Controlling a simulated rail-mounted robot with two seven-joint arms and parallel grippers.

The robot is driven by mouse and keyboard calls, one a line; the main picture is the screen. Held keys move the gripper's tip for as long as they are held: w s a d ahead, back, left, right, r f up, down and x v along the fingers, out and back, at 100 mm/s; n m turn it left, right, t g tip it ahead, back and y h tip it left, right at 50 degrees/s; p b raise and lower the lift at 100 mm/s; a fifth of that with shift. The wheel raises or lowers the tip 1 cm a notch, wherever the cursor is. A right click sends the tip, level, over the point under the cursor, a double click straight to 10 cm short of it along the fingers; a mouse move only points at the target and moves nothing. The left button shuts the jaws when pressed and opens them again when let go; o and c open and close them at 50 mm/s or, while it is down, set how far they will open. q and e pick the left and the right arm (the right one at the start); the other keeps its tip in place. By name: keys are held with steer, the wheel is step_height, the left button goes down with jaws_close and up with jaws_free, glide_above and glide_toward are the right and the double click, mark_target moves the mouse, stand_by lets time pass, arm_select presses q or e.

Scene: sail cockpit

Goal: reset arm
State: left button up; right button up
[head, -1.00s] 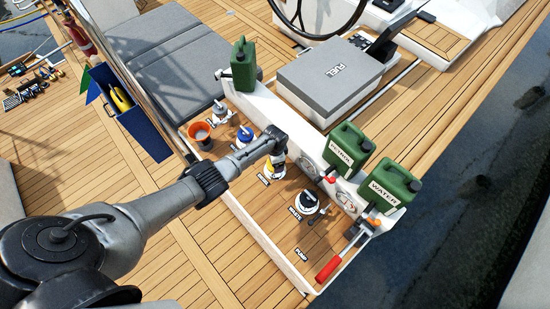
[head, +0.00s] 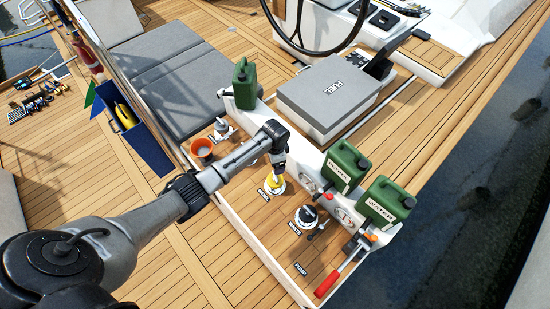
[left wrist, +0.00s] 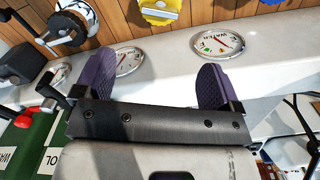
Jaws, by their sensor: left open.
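My left arm comes in from the left in the head view. Its gripper (head: 281,172) hangs above or beside the yellow cap (head: 275,186) on the teak deck, near the white side wall. Whether it touches the cap cannot be told there. In the left wrist view the two purple-padded fingers (left wrist: 155,85) stand wide apart with nothing between them. My right gripper is in neither view.
Two green jerrycans (head: 345,167) (head: 388,203) stand on the wall to the right, and a third (head: 244,84) at its far end. A blue bin (head: 142,138) stands left.

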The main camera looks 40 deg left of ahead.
arm_select(q)
steer(key=shift+r, duration=0.15)
stand_by(0.5)
steer(key=w+d+r+n+t+y, duration=0.1)
steer(key=w+d+r+t, duration=0.15)
steer(key=r, duration=0.55)
steer(key=w+d+r+n+t, duration=0.2)
steer(key=r+t, duration=0.1)
steer(key=r, duration=0.5)
steer(key=s+d+r+t+p, duration=0.2)
steer(key=s+d+r, duration=0.15)
steer(key=r, duration=0.35)
steer(key=s+d+r+p, duration=0.2)
steer(key=s+p, duration=0.1)
steer(key=s, duration=0.5)
steer(key=s+d+r+p, duration=0.1)
steer(key=s+r+p, duration=0.15)
steer(key=s, duration=0.65)
steer(key=s+f+g+p, duration=0.2)
steer(key=s+f, duration=0.1)
steer(key=s, duration=0.5)
steer(key=s+d+f+n+g+h+p, duration=0.1)
steer(key=s+f+g+p, duration=0.1)
steer(key=s, duration=0.6)
steer(key=shift+s+f, duration=0.2)
steer(key=shift+f, duration=0.45)
